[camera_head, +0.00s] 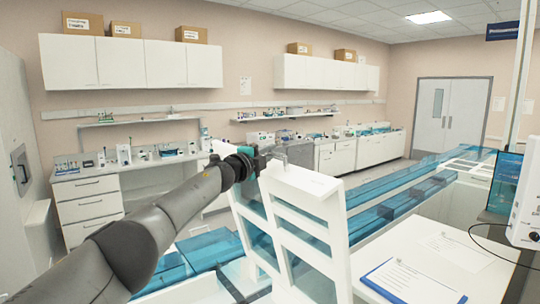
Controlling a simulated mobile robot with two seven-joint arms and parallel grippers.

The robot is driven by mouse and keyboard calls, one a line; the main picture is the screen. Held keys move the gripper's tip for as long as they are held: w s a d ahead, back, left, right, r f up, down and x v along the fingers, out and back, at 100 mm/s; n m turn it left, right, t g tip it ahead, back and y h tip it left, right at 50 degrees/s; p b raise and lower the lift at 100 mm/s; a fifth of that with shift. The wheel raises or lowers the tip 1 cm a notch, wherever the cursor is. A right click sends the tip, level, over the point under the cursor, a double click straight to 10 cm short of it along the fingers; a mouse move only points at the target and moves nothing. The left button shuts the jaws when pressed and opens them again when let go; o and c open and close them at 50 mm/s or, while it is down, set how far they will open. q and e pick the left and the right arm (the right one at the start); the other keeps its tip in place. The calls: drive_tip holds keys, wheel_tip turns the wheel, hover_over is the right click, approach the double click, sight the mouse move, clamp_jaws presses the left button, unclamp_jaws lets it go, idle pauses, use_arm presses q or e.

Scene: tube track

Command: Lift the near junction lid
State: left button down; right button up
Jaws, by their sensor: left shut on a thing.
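A white framed panel with open slots and blue see-through parts behind it, which looks like the near junction lid (331,221), stands steeply upright in the middle of the view. My left arm comes in from the lower left. My left gripper (268,160) is at the lid's upper left edge and is shut on it. The exact grip is small and partly hidden by my wrist. My right gripper is not in view.
Blue see-through tube track (400,202) runs behind the lid to the far right. A white desktop with a blue clipboard (410,283) lies at the lower right. A white device (527,210) and dark cable are at the right edge. Benches and cabinets line the back wall.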

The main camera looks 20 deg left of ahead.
use_arm(q)
drive_tip(key=shift+a+r, duration=0.1)
drive_tip(key=c, duration=0.9)
unclamp_jaws()
drive_tip(key=shift+s, duration=0.1)
drive_tip(key=shift+c, duration=0.2)
drive_tip(key=shift+o, duration=0.5)
